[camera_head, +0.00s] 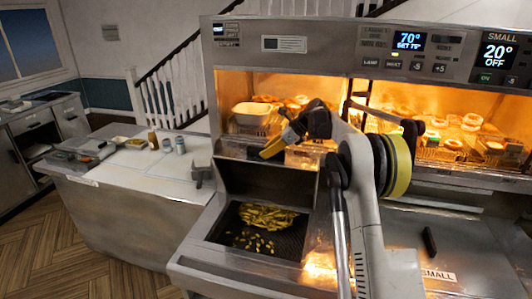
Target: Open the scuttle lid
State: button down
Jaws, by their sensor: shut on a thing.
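The scuttle (208,232) is a metal-framed bay in the counter, with yellow chips (266,216) and loose bits on its dark perforated floor. Its opening is uncovered at the front. A dark panel that looks like the scuttle lid (262,180) stands raised behind the chips, its upper edge below the heated shelf. My gripper (274,148), with a yellow finger part, is at this upper edge and shut on it. The exact contact and any handle are hidden by the gripper and my arm.
The lit heated cabinet (345,38) with food trays stands right behind my gripper. A white side counter (135,165) with small bottles and utensils is at left. A small dark bar (430,242) lies on the metal top at right. Wooden floor at left is clear.

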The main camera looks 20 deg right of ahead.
jog(key=c, duration=1.3)
grip_release()
jog(key=shift+w+d+f, duration=0.1)
jog(key=shift+f, duration=0.05)
jog(key=shift+c, duration=0.2)
jog(key=v, duration=1.2)
